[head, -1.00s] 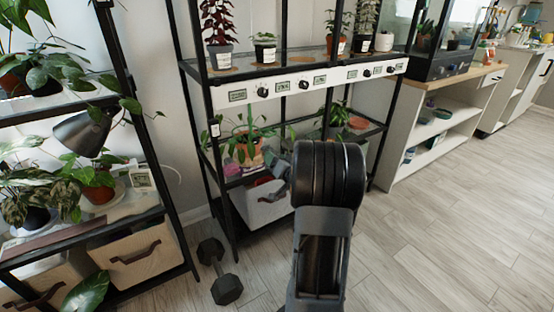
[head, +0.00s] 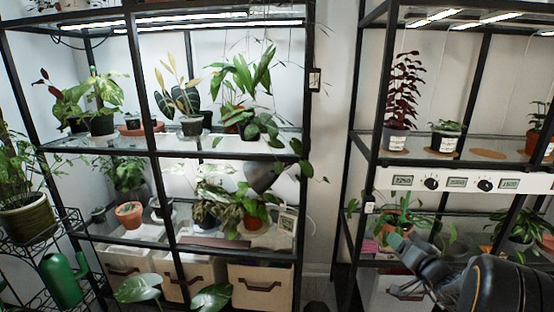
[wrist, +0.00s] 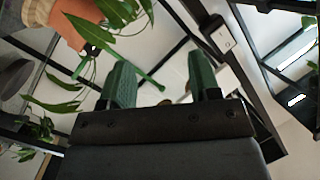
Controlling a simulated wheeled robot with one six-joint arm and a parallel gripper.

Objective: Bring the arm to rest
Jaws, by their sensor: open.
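My gripper (head: 394,240) shows at the lower right of the head view, with green fingertips at the end of my dark arm. It appears in front of the right rack's lower shelf, overlapping a leafy plant (head: 403,216) there. In the wrist view my gripper (wrist: 162,80) has its two green fingers apart, and I see no object held between them. Leaves and a terracotta pot (wrist: 62,22) show beyond the fingers at the upper left. How far the fingertips are from the plant I cannot tell.
The right rack's black post (head: 361,150) stands left of my gripper. The left rack (head: 152,150) holds many potted plants, with fabric bins (head: 259,286) below. A green watering can (head: 63,278) stands at the far left. A bare wall gap separates the racks.

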